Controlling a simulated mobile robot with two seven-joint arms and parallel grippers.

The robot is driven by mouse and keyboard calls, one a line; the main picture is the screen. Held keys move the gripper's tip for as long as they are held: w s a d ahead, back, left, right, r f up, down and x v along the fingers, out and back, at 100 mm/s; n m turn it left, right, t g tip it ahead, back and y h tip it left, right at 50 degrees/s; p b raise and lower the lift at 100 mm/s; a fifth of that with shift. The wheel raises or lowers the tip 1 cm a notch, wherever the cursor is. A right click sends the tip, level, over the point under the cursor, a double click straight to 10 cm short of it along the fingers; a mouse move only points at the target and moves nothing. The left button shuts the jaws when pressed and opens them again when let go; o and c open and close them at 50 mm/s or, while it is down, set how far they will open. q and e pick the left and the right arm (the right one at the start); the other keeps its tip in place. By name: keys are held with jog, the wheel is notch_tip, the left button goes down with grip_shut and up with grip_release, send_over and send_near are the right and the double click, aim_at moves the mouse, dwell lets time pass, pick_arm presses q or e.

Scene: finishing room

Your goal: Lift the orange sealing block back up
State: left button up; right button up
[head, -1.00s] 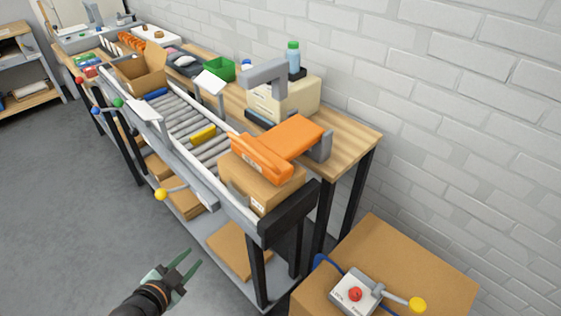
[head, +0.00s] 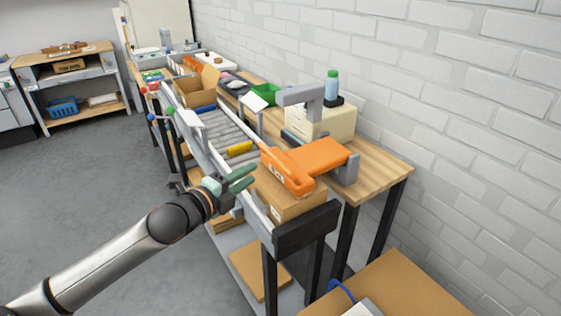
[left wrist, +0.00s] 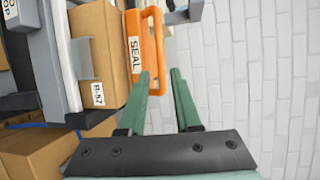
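The orange sealing block (head: 318,157) is down over a cardboard box (head: 287,203) at the near end of the roller conveyor (head: 228,130). Its front has an orange bar-like handle, and its "SEAL" label shows in the left wrist view, where the block (left wrist: 135,22) is at top centre beside the box (left wrist: 92,45). My left gripper (head: 246,178) is open and empty, just left of the block's front in the head view. In the left wrist view the gripper's (left wrist: 160,75) left fingertip overlaps the handle's lower end; I cannot tell whether they touch. My right gripper is not in view.
A grey post and arm (head: 312,97) stand behind the block, beside a cream machine (head: 325,120) and a blue bottle (head: 332,84). A yellow item (head: 239,148) lies on the rollers. A large carton (head: 420,285) is at bottom right. The floor at left is clear.

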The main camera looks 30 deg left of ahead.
aim_at(275, 156)
pick_arm(q)
jog(key=x, duration=1.1)
jog(key=shift+w+d, duration=0.1)
jog(key=shift+w, duration=0.2)
jog(key=shift+c, duration=0.3)
grip_shut()
dwell(0.7)
